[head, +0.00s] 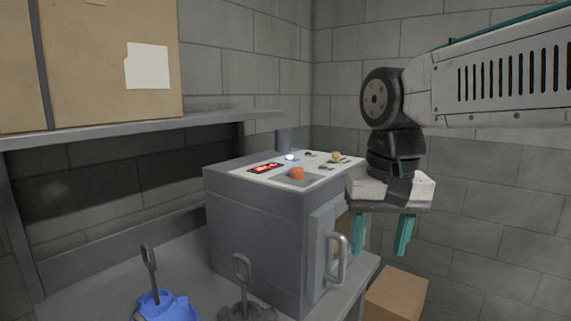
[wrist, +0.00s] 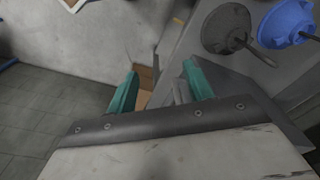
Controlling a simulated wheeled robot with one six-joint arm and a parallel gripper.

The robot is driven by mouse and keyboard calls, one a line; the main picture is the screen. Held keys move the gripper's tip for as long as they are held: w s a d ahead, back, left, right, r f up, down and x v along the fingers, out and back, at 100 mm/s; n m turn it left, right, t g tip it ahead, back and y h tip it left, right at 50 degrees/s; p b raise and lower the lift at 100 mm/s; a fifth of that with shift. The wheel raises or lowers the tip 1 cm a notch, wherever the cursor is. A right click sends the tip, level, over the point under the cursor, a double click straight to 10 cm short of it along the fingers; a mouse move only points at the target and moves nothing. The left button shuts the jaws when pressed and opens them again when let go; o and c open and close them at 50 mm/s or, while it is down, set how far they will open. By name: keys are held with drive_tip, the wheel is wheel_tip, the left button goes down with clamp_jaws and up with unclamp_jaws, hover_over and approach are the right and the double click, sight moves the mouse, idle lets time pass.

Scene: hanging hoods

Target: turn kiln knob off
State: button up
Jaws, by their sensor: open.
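The kiln (head: 255,225) is a grey box on a grey bench, with a vertical door handle (head: 341,260) on its right face. Its light top panel carries an orange knob (head: 297,173), a small yellowish knob (head: 336,157), a red display (head: 265,168) and a lit white spot (head: 290,157). Which knob is the kiln's power knob, and its setting, I cannot tell. My gripper (head: 380,246) points down to the right of the kiln, apart from the knobs. It is open and empty; its teal fingers also show in the wrist view (wrist: 161,82). No knob is recognizable there.
A blue scoop (head: 165,307) and a dark grey scoop (head: 247,310) stand on the bench. A shelf (head: 130,130) with a cardboard box (head: 110,60) is at left. Another cardboard box (head: 396,296) is low at right. Space above the kiln's panel looks clear.

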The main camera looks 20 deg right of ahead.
drive_tip(key=w+a+r+m, duration=0.1)
drive_tip(key=w+r+m, duration=0.25)
drive_tip(key=w, duration=0.35)
drive_tip(key=w+r+m, duration=0.2)
drive_tip(key=w+r, duration=0.3)
drive_tip(key=w, duration=0.2)
wheel_tip(320, 180, up, 4)
drive_tip(key=f+m+g, duration=0.1)
drive_tip(key=m, duration=0.6)
hover_over(297, 168)
drive_tip(key=shift+r+n, duration=0.25)
drive_tip(key=shift+w+f, duration=0.1)
drive_tip(key=shift+w, duration=0.1)
wheel_tip(297, 168, down, 7)
drive_tip(key=shift+s+f, duration=0.15)
drive_tip(key=shift+f, duration=0.05)
drive_tip(key=c, duration=1)
